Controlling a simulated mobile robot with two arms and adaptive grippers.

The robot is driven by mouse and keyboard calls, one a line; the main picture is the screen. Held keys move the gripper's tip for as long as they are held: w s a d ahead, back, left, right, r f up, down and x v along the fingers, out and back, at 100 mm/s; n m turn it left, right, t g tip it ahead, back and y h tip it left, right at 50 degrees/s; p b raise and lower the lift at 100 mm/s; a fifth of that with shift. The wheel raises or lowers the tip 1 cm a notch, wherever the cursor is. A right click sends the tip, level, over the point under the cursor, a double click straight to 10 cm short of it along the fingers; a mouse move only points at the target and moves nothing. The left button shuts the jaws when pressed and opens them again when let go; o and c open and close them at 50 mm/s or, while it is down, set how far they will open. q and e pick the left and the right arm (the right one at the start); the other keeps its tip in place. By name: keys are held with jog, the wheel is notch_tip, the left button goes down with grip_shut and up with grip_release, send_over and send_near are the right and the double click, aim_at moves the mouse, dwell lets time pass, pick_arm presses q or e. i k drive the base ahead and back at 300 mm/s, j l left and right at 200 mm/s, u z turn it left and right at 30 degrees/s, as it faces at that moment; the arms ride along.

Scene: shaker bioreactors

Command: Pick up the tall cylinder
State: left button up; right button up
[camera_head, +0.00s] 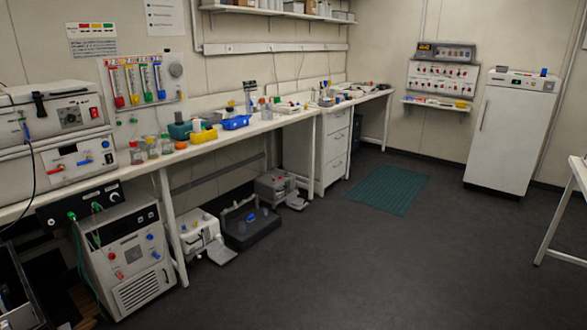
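No gripper of mine shows in the head view. A long white bench (281,122) runs along the left wall. A tall, narrow, clear and bluish object (250,97) stands upright on the bench, behind a blue tray (235,122). It may be the tall cylinder, but it is too small to tell for certain. Several short bottles with coloured caps, one of them a clear bottle (152,147), stand on the near part of the bench. A wall panel (146,84) holds several upright tubes with coloured lower parts.
Stacked white machines (62,137) fill the bench's near left end. A yellow tray (203,136) sits beside the blue tray. Under the bench are a white cooling unit (130,258) and a black box (250,230). A white fridge (511,132) stands far right. The dark floor (330,265) is open.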

aim_at(248, 97)
jog(key=i+l+z, duration=0.1)
jog(key=i+z, duration=0.35)
jog(key=i, duration=0.5)
jog(key=i+j+z, duration=0.2)
jog(key=i+z, duration=0.2)
jog(key=i, duration=0.5)
jog(key=i+j+u, duration=0.1)
jog(key=i+u, duration=0.25)
jog(key=i, duration=0.35)
jog(key=i+u, duration=0.3)
jog(key=i, duration=0.4)
jog(key=i+l+u, duration=0.35)
jog(key=i, duration=0.3)
